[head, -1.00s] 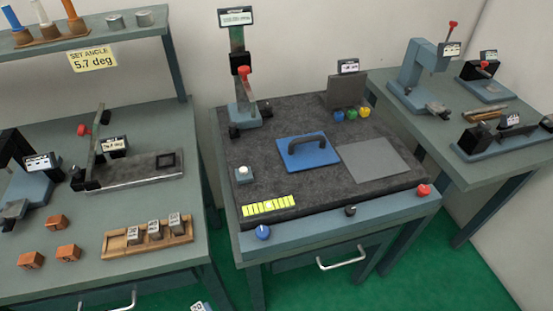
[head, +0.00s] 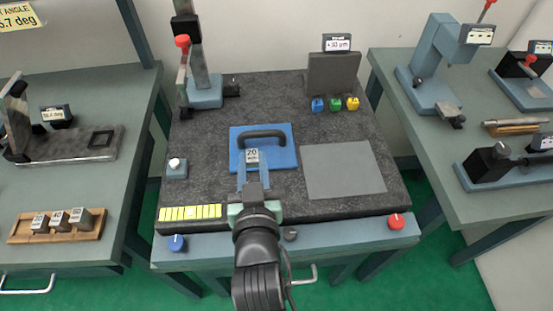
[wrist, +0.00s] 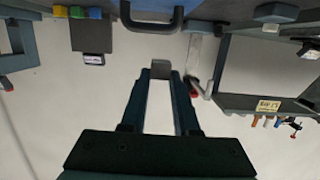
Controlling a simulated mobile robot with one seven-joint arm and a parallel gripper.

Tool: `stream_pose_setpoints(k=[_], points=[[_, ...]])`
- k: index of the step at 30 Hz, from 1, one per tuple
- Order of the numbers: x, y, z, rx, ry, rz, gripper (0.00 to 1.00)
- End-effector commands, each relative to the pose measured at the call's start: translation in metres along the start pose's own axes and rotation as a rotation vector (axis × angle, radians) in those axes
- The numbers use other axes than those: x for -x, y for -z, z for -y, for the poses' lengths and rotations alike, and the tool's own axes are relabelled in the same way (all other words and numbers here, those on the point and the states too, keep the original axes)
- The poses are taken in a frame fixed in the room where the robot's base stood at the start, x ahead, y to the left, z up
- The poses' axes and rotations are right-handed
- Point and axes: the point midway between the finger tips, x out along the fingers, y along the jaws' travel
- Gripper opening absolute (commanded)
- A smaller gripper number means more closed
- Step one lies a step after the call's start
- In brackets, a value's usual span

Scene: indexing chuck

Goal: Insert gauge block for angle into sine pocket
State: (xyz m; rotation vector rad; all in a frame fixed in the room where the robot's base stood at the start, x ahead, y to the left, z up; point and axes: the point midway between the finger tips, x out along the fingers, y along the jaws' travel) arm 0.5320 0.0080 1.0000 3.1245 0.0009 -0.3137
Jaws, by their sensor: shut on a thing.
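A small grey gauge block (head: 252,155) labelled 20 is held at the tips of my gripper (head: 252,167), over the blue plate with the black handle in the head view. My gripper is shut on the block. The fingertips also show in the wrist view (wrist: 161,70), with a small grey shape between them. The sine fixture (head: 70,150) lies on the left bench, with a dark square pocket (head: 101,139) near its right end. A display above it is too small to read surely. A yellow sign (head: 17,17) reads 5.7 deg. The block is well apart from the pocket.
A wooden tray (head: 17,232) with three grey blocks stands at the left bench's front. A blue plate (head: 287,158), a grey pad (head: 343,170) and a post with a red knob (head: 182,41) are on the dark slab. A gap separates the benches.

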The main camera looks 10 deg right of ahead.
Motion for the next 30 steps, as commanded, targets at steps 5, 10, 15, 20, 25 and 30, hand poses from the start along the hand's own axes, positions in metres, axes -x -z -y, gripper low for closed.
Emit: stream_pose_setpoints(k=[5, 10, 15, 20, 25, 30], points=[[-0.006, -0.027, 0.0, 0.0, -0.001, 0.007, 0.0], [-0.011, -0.052, 0.0, -0.001, -0.002, 0.005, 0.0], [-0.015, -0.069, -0.001, -0.001, -0.002, 0.004, 0.0], [-0.019, -0.09, 0.0, -0.001, -0.002, 0.003, 0.0], [-0.02, -0.094, 0.0, -0.001, -0.001, 0.001, 0.0], [-0.02, -0.094, 0.0, -0.001, -0.001, 0.001, 0.0]])
